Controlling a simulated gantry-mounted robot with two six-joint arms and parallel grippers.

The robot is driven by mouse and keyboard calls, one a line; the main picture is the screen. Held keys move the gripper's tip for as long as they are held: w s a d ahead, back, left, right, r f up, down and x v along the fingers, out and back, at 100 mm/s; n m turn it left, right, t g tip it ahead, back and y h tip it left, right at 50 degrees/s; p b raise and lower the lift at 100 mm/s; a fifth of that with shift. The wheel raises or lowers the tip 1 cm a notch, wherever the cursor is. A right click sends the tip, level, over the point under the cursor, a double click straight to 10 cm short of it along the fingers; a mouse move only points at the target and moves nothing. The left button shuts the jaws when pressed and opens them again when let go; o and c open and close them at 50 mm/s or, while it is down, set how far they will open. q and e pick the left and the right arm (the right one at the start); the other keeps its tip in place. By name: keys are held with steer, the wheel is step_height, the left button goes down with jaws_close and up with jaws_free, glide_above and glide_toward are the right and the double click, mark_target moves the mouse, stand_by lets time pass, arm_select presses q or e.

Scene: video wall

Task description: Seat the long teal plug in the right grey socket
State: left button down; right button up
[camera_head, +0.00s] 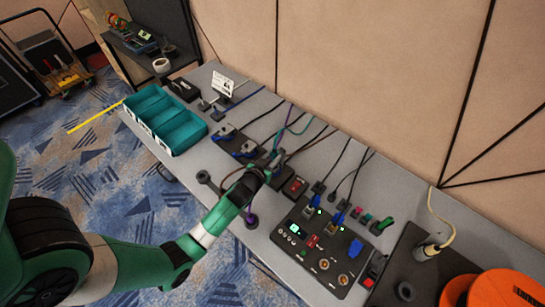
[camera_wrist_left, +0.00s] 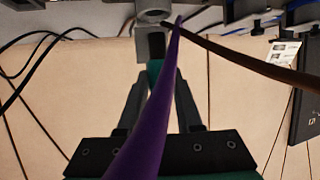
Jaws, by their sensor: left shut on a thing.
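My left gripper (camera_head: 266,170) is over the middle of the grey table in the head view. It is shut on a teal plug (camera_wrist_left: 154,70), which shows as a small teal patch between the fingers in the left wrist view. A purple cable (camera_wrist_left: 158,110) crosses in front of it and hides much of the grip. A grey block (camera_wrist_left: 151,43) is just beyond the fingertips; I cannot tell whether it is the plug's end or a socket. Which fitting is the right grey socket is unclear in the head view. My right gripper is not in view.
A black control panel (camera_head: 318,255) with knobs stands right of the gripper. Teal bins (camera_head: 165,118) stand at the left of the table (camera_head: 232,80). Several cables run along the wall. An orange reel (camera_head: 505,288) is at the lower right.

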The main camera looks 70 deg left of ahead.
arm_select(q)
steer(key=shift+f+b, duration=0.35)
stand_by(0.6)
steer(key=shift+f+b, duration=0.5)
steer(key=shift+f, duration=0.1)
steer(key=shift+f+b, duration=0.4)
steer(key=shift+b, duration=0.15)
stand_by(0.6)
steer(key=shift+f+b, duration=0.55)
steer(key=shift+f, duration=0.15)
steer(key=shift+f+b, duration=0.35)
steer(key=shift+b, duration=0.15)
